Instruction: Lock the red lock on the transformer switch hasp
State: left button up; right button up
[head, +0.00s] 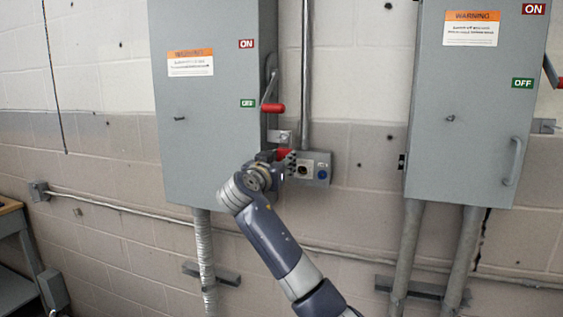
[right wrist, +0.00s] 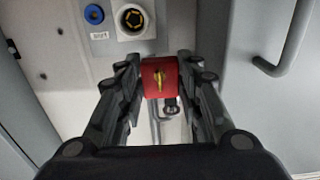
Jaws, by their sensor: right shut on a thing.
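The red lock (right wrist: 158,76) is between the fingertips of my right gripper (right wrist: 160,82) in the right wrist view, with a brass-coloured key or keyhole part on its face. The lock also shows as a red patch (head: 283,153) in the head view, just below the metal hasp tab (head: 280,136) on the side of the left grey switch box (head: 207,120). The red-gripped switch lever (head: 273,107) points down above the hasp. Whether the lock's shackle passes through the hasp is hidden. My left gripper is in neither view.
A small outlet box (head: 313,168) with a round socket (right wrist: 133,19) sits right beside my right gripper. A second grey switch box (head: 470,110) hangs to the right. Conduits run down the wall, and a wooden-topped bench (head: 10,208) stands at the far left.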

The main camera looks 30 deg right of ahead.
jog(key=shift+f, duration=0.15)
jog(key=o, duration=1.2)
jog(key=shift+o, duration=0.2)
jog(key=shift+a, duration=0.1)
jog(key=b+v, duration=0.1)
jog(key=v, duration=0.4)
